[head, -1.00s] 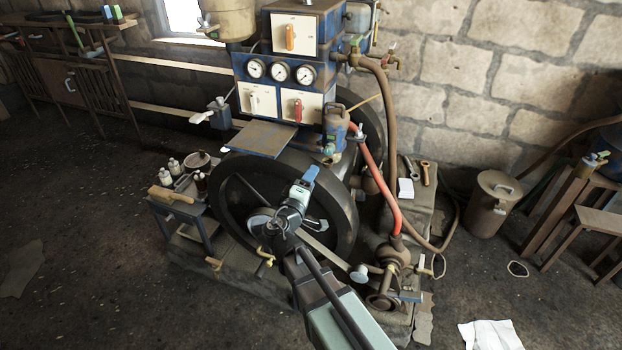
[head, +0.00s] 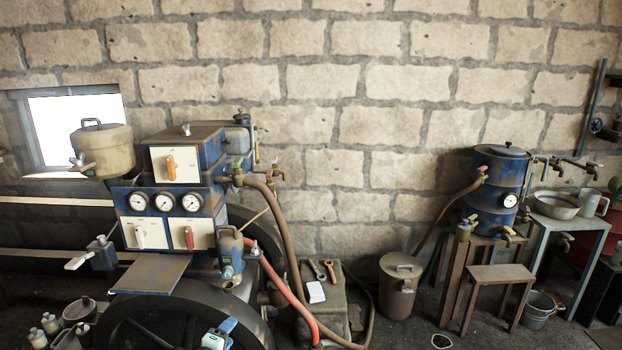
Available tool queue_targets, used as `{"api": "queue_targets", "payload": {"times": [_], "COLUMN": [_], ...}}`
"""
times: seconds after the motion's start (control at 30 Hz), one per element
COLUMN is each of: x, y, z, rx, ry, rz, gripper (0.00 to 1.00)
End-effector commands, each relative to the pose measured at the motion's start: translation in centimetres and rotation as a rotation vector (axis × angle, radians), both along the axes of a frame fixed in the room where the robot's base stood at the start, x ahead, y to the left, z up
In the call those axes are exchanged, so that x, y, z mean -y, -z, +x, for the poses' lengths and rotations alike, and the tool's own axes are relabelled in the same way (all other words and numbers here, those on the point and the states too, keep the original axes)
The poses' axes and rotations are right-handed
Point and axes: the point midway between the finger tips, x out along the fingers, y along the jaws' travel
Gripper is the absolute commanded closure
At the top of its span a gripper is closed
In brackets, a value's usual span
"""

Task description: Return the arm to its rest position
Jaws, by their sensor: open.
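The engine stands at the lower left, with its blue control panel (head: 163,213) bearing three gauges and levers. The top of the large dark flywheel (head: 135,318) shows at the bottom edge. A small part of my gripper (head: 217,336), white with a blue piece, shows at the bottom edge in front of the flywheel. Its fingertips are hard to make out, and I see nothing held in it. The rest of my arm and the belt are out of view below.
A red hose (head: 285,290) and a brown hose (head: 289,255) run down the engine's right side. A lidded metal can (head: 398,290) stands on the floor. A blue drum (head: 497,190), wooden stools (head: 497,277) and a bench with a bowl (head: 556,205) are at the right. A stone wall closes the back.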

Motion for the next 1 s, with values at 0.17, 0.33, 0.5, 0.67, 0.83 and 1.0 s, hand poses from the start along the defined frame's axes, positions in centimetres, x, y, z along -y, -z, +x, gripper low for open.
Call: {"api": "queue_targets", "payload": {"times": [0.17, 0.33, 0.5, 0.67, 0.83, 1.0], "x": [1.7, 4.0, 8.3, 12.4, 16.8, 21.0], "y": [5.4, 12.8, 20.2, 25.3, 29.6, 33.0], "z": [-3.2, -7.8, -12.3, -16.1, -19.8, -23.3], "rx": [-0.242, -0.514, -0.776, -0.964, -1.118, -1.229], "ry": [0.077, 0.159, 0.286, 0.415, 0.559, 0.703], "rz": [0.086, 0.150, 0.219, 0.291, 0.371, 0.447], "gripper": [0.44, 0.44, 0.44, 0.44, 0.44, 0.44]}}
